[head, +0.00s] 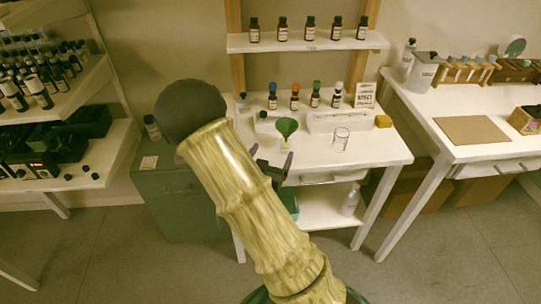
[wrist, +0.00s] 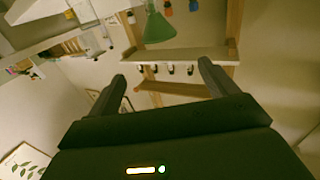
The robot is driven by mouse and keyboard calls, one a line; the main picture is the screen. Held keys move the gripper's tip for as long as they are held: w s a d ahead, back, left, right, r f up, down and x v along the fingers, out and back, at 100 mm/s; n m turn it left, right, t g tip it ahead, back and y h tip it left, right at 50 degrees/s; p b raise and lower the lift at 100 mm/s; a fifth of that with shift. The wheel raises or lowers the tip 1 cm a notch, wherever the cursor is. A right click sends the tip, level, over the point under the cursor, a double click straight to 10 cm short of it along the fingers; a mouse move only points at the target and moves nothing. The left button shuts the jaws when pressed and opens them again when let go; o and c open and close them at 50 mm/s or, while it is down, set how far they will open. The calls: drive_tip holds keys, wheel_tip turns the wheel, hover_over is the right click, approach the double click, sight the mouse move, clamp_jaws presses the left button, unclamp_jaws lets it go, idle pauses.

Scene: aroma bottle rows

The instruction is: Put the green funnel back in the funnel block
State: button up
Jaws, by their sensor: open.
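The green funnel (head: 287,127) is upright over the white table, its wide mouth up. Its spout points down to a small pale labelled object (head: 286,144), which may be a bottle or the block; I cannot tell which. In the wrist view, which is upside down, the funnel (wrist: 158,27) is at the top, beyond the fingertips. My gripper (head: 271,160) is open and empty, at the table's front edge and just short of the funnel. In the wrist view my gripper (wrist: 162,70) shows both fingers apart. I cannot clearly identify the funnel block.
A row of capped bottles (head: 295,102) stands behind the funnel. A white long holder (head: 343,123), a clear glass (head: 341,139) and a yellow block (head: 384,121) are to its right. A shelf (head: 310,43) with bottles hangs above. A second table (head: 430,112) is at right.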

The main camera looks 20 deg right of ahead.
drive_tip(key=shift+w+f, duration=0.1)
drive_tip(key=s+a+f+n+g+y, duration=0.3)
drive_tip(key=a+g+y, duration=0.35)
drive_tip(key=y, duration=0.35)
drive_tip(key=s+r+n+g+y, duration=0.1)
drive_tip(key=s+r+n+g, duration=0.1)
drive_tip(key=s, duration=0.4)
drive_tip(key=s+a+r+n+g, duration=0.1)
drive_tip(key=s+r+n+g, duration=0.1)
drive_tip(key=s, duration=0.4)
drive_tip(key=shift+s+n+y, duration=0.25)
drive_tip(key=shift+n+y, duration=0.15)
drive_tip(key=shift+n, duration=0.2)
